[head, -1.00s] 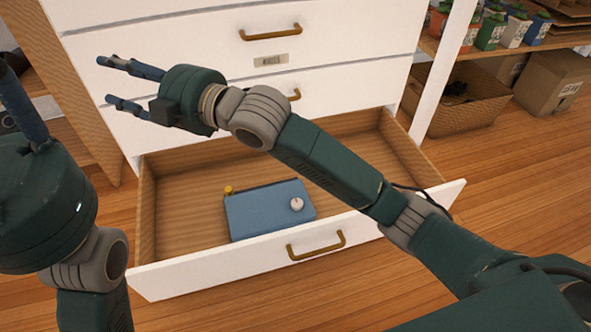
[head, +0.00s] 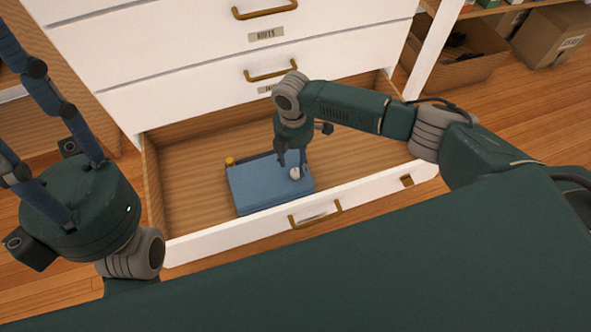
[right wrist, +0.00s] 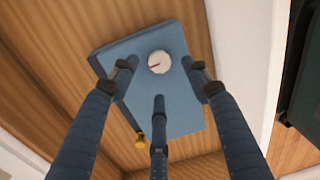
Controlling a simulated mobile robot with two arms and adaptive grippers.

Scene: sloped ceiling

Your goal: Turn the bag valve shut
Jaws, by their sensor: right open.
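A flat blue bag (head: 258,186) lies in the open bottom drawer. Its round white valve (head: 294,173) is near the right end, and a yellow cap (head: 229,161) is at its far left corner. My right gripper (head: 293,164) points down over the valve and is open. In the right wrist view the valve (right wrist: 159,62) with a red mark lies between the spread fingers (right wrist: 160,75), with nothing held; contact cannot be told. My left gripper (head: 40,130) is at the left, away from the drawer, with its fingers spread apart.
The open drawer (head: 190,245) has a front wall with a brass handle (head: 315,214). Closed drawers (head: 200,60) stand above it. The drawer floor left of the bag is clear.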

